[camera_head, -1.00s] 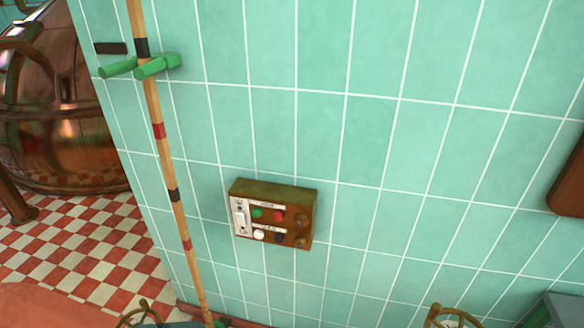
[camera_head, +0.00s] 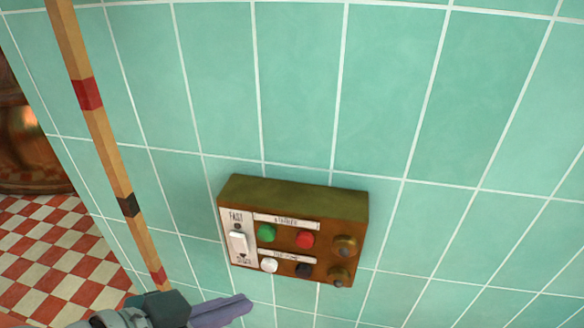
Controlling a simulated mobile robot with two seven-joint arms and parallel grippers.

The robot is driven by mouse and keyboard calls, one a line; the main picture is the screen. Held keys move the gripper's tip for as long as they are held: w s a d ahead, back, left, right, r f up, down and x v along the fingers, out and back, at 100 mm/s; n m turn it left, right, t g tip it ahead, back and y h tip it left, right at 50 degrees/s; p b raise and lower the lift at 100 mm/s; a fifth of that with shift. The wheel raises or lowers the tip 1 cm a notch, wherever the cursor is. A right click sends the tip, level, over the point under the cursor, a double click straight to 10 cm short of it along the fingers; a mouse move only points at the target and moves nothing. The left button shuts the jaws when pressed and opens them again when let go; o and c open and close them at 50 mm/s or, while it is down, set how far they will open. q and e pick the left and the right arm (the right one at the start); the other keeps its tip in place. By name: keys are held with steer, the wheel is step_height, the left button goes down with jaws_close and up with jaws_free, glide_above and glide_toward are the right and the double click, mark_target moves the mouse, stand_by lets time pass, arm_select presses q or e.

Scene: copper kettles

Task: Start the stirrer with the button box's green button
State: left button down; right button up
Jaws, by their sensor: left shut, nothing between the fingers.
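The button box (camera_head: 295,200) is a brown-gold box fixed to the green tiled wall, low and right of the middle of the head view. Its green button (camera_head: 266,233) sits in the upper row under a label strip, left of the red button (camera_head: 304,239). My left gripper (camera_head: 245,303) comes in at the bottom, its purple-grey fingers shut and empty. It shows below and left of the box, apart from the green button. My right gripper is not in view.
A white button (camera_head: 269,265) and a dark button (camera_head: 303,270) form the lower row. A white FAST switch (camera_head: 238,243) is at the box's left, two round knobs at its right. A banded wooden pole (camera_head: 108,165) stands at the left. The wall around is clear.

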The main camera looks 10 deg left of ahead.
mark_target(266, 234)
arm_select(q)
steer(key=shift+s, duration=0.1)
steer(key=w+b, duration=0.6)
steer(key=w, duration=0.2)
steer(key=shift+w+d, duration=0.2)
steer(key=shift+w, duration=0.2)
stand_by(1.7)
steer(key=shift+w, duration=0.1)
steer(key=shift+w+b, duration=0.3)
